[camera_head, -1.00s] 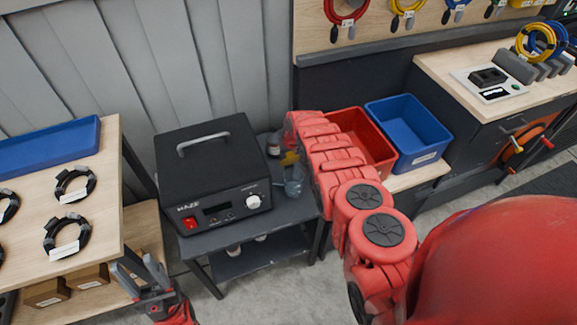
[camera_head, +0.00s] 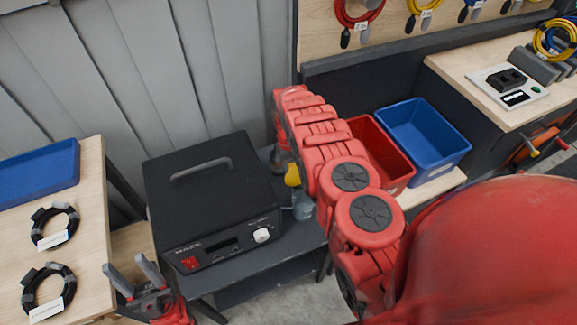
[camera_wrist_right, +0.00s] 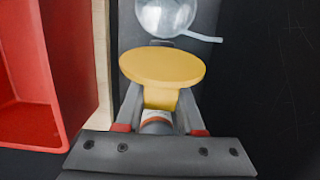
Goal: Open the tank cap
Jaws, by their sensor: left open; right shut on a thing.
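The yellow cap (camera_head: 293,174) shows at the right side of the black HAZE machine (camera_head: 215,200), partly behind my right arm. In the right wrist view the yellow cap (camera_wrist_right: 163,66) has a wide oval top and a narrower stem. My right gripper (camera_wrist_right: 160,98) is shut on that stem. A pale part with an orange band (camera_wrist_right: 157,124) shows between the fingers below the cap. I cannot tell whether the cap still touches the machine. My left gripper (camera_head: 133,272) is open and empty, in front and left of the machine.
A clear rounded vessel (camera_wrist_right: 165,14) stands close beyond the cap. A red bin (camera_head: 384,158) and a blue bin (camera_head: 424,136) stand to the right. A wooden table (camera_head: 92,205) with cable coils and a blue tray (camera_head: 38,172) is at left.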

